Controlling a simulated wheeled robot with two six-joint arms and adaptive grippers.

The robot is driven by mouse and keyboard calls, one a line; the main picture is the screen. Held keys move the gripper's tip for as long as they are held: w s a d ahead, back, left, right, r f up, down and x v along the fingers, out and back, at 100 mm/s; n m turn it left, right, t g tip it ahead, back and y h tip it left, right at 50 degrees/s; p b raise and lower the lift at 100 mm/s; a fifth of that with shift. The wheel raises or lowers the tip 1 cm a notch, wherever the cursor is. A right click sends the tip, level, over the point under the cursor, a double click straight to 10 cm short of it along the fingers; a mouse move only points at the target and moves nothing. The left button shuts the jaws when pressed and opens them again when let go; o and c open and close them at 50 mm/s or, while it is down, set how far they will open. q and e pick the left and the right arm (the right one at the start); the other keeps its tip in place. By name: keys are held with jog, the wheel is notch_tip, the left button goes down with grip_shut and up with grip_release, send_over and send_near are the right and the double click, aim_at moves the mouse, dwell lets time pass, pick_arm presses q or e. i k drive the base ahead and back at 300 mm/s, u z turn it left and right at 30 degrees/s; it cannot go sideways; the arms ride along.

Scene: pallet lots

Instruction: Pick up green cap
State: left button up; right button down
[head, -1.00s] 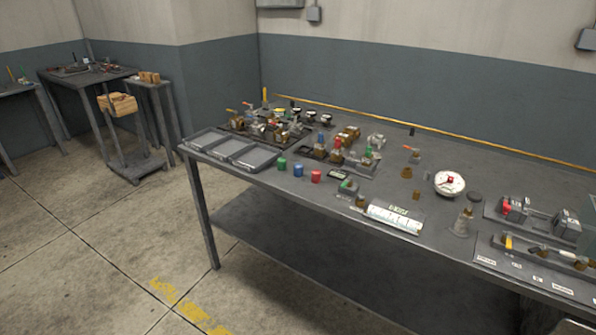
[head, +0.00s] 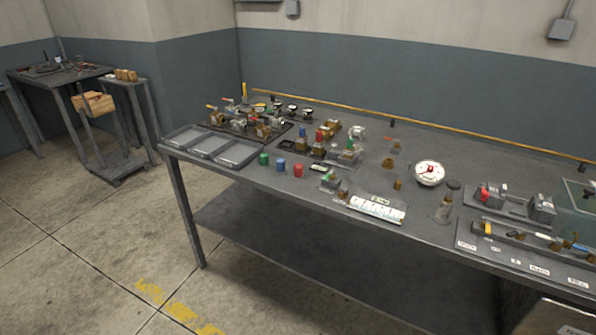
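A small green cap (head: 264,159) stands on the grey workbench (head: 420,225) near its front edge, just right of the shallow grey trays. A blue cap (head: 281,164) and a red cap (head: 298,170) stand in a row to its right, apart from it. Other green parts show on a small fixture (head: 329,178) near the front edge and on a block (head: 348,150) farther back. Neither of my grippers is in the head view.
Grey trays (head: 212,147) sit at the bench's left end. Valves and fittings (head: 240,122) crowd behind them. The floor (head: 75,250) at front left is clear.

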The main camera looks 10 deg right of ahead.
aim_at(263, 158)
jog(key=z, duration=0.05)
jog(key=k, duration=0.5)
jog(key=u, duration=0.45)
jog(key=i, duration=1.15)
jog(key=z, duration=0.9)
jog(key=i, duration=0.75)
jog(key=z, duration=0.75)
